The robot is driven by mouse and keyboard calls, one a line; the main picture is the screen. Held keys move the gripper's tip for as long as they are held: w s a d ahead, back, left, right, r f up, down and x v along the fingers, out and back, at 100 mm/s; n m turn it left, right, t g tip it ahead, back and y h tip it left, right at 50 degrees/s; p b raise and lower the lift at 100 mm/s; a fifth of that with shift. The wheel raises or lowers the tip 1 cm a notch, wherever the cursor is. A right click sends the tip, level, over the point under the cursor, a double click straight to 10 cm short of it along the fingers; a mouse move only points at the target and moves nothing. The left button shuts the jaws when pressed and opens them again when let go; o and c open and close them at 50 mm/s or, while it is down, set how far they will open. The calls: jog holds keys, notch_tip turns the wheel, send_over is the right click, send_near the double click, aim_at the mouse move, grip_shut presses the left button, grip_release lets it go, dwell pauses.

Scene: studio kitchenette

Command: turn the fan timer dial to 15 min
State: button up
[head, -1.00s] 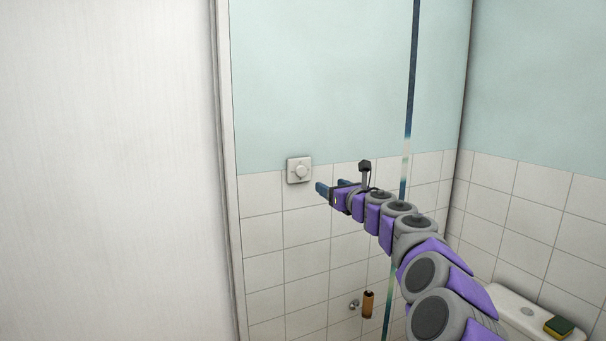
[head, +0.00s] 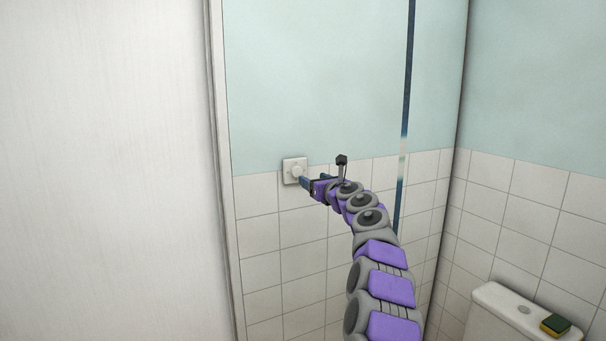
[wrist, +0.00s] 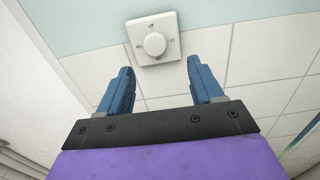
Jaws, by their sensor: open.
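The fan timer dial (wrist: 154,44) is a round white knob on a square white wall plate (wrist: 174,50), with small dark marks around it that are too small to read. In the head view the dial (head: 297,171) sits at the top edge of the wall tiles. My gripper (wrist: 160,80) is open and empty, its two blue fingers apart and pointing at the wall. In the wrist view the dial lies above and between the fingertips, not between the jaws. In the head view my gripper (head: 304,179) is just right of and slightly below the dial, and partly overlaps the plate.
A pale door or panel (head: 105,170) stands close on the left. A thin vertical edge (head: 405,120) runs down to the right of the dial. A white toilet cistern (head: 490,302) with a yellow and green sponge (head: 555,325) is at lower right.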

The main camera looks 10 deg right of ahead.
aim_at(298, 172)
jog(key=p+x, duration=0.4)
jog(key=shift+w+a+r+p, duration=0.25)
jog(key=shift+w+p, duration=0.3)
jog(key=shift+p, duration=0.25)
jog(key=p, duration=0.2)
jog(key=w+a+p, duration=0.1)
jog(key=shift+w+a+p, duration=0.25)
jog(key=shift+w+p, duration=0.05)
jog(key=shift+p, duration=0.1)
jog(key=w+p, duration=0.1)
jog(key=p, duration=0.1)
jog(key=shift+r+p, duration=0.1)
jog(key=shift+p, duration=0.25)
jog(key=shift+w+f+p, duration=0.25)
jog(key=shift+w+p, duration=0.05)
jog(key=shift+p, duration=0.55)
jog(key=shift+a, duration=0.15)
